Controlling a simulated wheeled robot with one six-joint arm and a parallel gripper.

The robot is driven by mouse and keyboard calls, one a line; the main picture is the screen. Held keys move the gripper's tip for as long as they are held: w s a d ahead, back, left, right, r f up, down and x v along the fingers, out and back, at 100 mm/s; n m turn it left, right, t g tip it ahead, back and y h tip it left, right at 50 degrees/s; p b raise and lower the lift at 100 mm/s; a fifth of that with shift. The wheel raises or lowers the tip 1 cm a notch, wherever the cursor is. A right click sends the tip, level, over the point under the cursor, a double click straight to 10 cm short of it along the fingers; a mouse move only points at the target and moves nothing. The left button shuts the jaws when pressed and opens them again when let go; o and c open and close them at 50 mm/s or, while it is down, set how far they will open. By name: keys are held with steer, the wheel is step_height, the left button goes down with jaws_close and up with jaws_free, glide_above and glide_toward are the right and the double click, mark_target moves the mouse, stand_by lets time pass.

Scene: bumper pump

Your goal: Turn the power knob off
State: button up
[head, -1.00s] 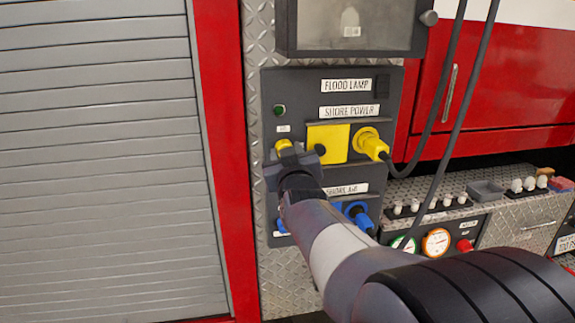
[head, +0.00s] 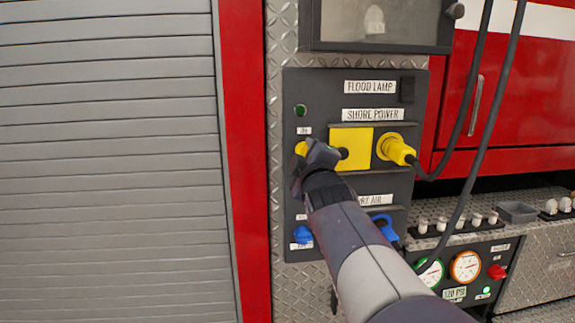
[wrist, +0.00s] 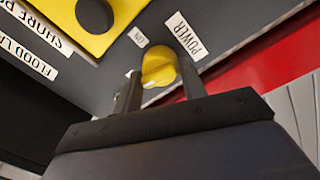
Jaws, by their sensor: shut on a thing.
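The yellow power knob (head: 301,149) sits on the dark grey panel, left of the yellow shore power cover. In the wrist view the knob (wrist: 158,66) lies between the two fingers of my gripper (wrist: 160,88), which is shut on it. A white mark shows on the knob's near side. A POWER label (wrist: 186,36) and a small white label (wrist: 138,37) are beside it. In the head view my gripper (head: 309,160) is tilted at the panel and partly covers the knob.
A yellow plug (head: 396,149) with a black cable is right of the yellow cover (head: 350,139). A dark green indicator (head: 300,110) is above the knob. Gauges (head: 465,267) stand at lower right. A grey shutter (head: 110,160) fills the left.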

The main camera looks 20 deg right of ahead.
steer(key=shift+f+n, duration=0.2)
steer(key=shift+n, duration=0.8)
steer(key=shift+b, duration=0.3)
steer(key=o, duration=0.9)
steer(key=shift+p+v, duration=1.25)
steer(key=shift+v, duration=4.15)
